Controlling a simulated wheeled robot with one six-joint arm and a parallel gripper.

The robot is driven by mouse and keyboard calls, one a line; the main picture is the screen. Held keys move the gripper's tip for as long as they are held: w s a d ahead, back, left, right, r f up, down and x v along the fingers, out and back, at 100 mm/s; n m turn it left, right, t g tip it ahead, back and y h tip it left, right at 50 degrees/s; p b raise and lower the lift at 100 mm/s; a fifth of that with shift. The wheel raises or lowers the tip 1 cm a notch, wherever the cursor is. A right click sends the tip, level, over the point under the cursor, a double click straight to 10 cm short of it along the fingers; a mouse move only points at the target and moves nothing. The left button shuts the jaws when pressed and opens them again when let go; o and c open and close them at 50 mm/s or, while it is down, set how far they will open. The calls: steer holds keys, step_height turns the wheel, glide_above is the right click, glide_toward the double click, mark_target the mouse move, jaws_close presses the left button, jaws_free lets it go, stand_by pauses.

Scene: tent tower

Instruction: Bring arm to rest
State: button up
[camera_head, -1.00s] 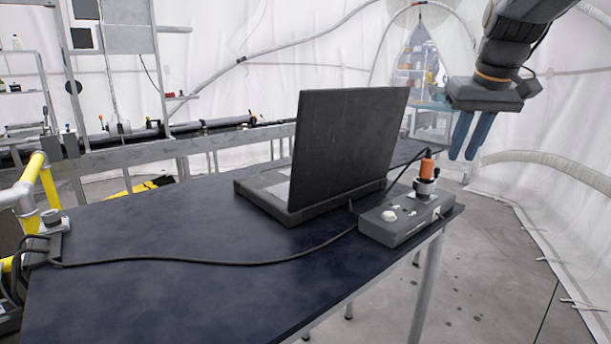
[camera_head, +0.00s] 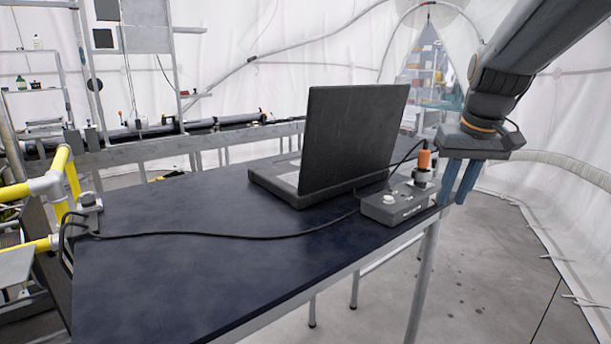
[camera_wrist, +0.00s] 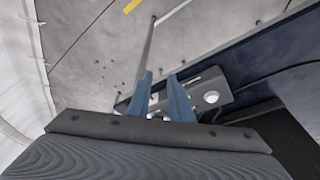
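My arm reaches in from the upper right of the head view. My gripper (camera_head: 451,202) has two blue fingers pointing down by the right end of the table, near a grey control box (camera_head: 395,205). In the wrist view my gripper (camera_wrist: 160,76) shows its fingers apart, with nothing between them. The control box (camera_wrist: 215,93) lies beyond the fingers there. I cannot tell how far the fingers are from the box.
A dark table (camera_head: 190,275) holds an open black laptop (camera_head: 350,140). An orange-topped connector (camera_head: 424,160) stands at the box, and a black cable (camera_head: 240,236) crosses the tabletop. Yellow railing (camera_head: 70,175) stands left. Floor (camera_head: 490,260) right of the table is clear.

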steer(key=s+a+f+g, duration=0.1)
steer(key=s+a+f, duration=0.2)
steer(key=s+f, duration=0.2)
steer(key=s+a+f+g, duration=0.1)
steer(key=s+a+f, duration=0.3)
steer(key=f, duration=0.5)
steer(key=s+a+f+n+g, duration=0.1)
steer(key=s+a+f, duration=0.3)
steer(key=s+f, duration=0.3)
steer(key=shift+s+a+f, duration=0.2)
steer(key=shift+s, duration=0.5)
steer(key=shift+a, duration=0.1)
